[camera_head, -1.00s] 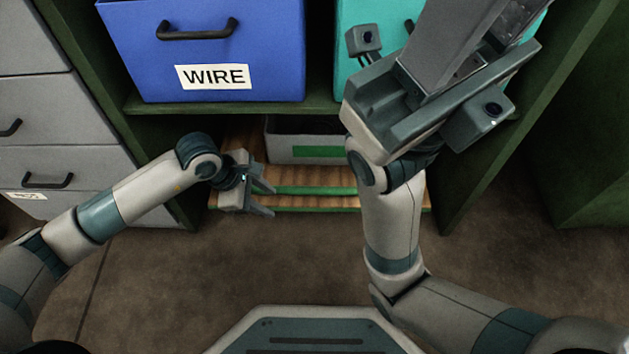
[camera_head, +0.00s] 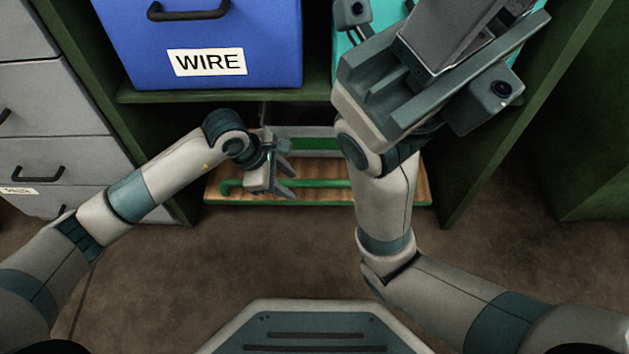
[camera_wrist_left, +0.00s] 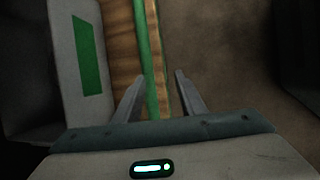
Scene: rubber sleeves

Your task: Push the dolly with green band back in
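The dolly (camera_head: 395,190) is a wooden board with a green front edge and a raised green bar (camera_head: 320,184). It juts out from under the lower shelf in the head view. A pale bin with a green panel (camera_head: 315,145) stands on its back part. My left gripper (camera_head: 288,178) is open above the board's front part. In the left wrist view the green bar (camera_wrist_left: 149,70) shows between the two spread fingers (camera_wrist_left: 158,84); I cannot tell if they touch it. My right gripper (camera_head: 470,30) is raised at the upper right, its fingers unclear.
A blue WIRE bin (camera_head: 205,40) and a teal bin (camera_head: 350,45) stand on the green shelf (camera_head: 215,96) above the dolly. Grey drawers (camera_head: 60,120) are at the left. The brown floor (camera_head: 250,255) before the dolly is clear.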

